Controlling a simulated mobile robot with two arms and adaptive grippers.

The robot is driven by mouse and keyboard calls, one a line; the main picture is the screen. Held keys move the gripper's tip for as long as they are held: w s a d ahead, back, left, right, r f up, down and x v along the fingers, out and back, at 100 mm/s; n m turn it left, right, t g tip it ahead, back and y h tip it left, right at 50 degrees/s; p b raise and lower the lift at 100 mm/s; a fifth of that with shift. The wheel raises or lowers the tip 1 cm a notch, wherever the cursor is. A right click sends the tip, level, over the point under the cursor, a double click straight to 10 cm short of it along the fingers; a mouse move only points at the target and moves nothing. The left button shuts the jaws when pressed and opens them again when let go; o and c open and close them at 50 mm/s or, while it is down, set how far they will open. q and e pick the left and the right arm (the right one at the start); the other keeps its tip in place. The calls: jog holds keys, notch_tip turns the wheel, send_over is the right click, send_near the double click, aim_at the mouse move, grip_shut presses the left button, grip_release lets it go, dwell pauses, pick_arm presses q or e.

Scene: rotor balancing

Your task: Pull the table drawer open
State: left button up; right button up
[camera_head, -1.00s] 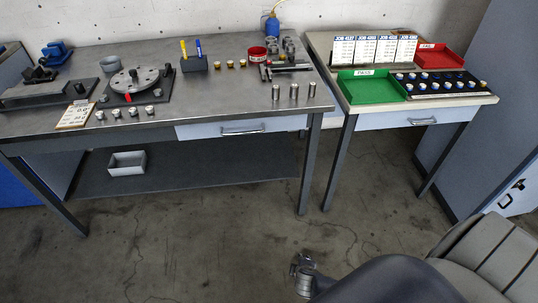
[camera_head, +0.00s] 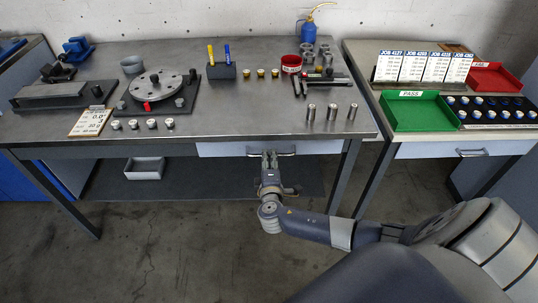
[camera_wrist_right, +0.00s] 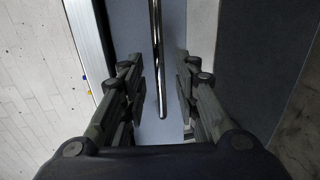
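The table drawer (camera_head: 222,149) has a pale front under the right end of the steel workbench top, and it looks shut. Its bar handle (camera_head: 286,154) is partly hidden by my right gripper (camera_head: 269,160), which is at the handle. In the right wrist view, my right gripper (camera_wrist_right: 158,82) is open, with one finger on each side of the shiny handle bar (camera_wrist_right: 156,40). Gaps show between the bar and both fingers. The pale drawer front (camera_wrist_right: 130,30) lies behind the bar. My left gripper is not in view.
A second table (camera_head: 404,150) on the right has its own drawer with a handle (camera_head: 471,153). Rotor (camera_head: 158,83), weights and a pen block (camera_head: 221,71) stand on the workbench. A grey bin (camera_head: 144,168) sits on the lower shelf. Floor before the bench is clear.

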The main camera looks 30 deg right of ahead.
aim_at(269, 154)
jog(key=shift+x, duration=1.65)
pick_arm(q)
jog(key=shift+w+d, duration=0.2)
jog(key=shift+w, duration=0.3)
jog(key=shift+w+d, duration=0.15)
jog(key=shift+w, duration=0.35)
pick_arm(e)
grip_shut()
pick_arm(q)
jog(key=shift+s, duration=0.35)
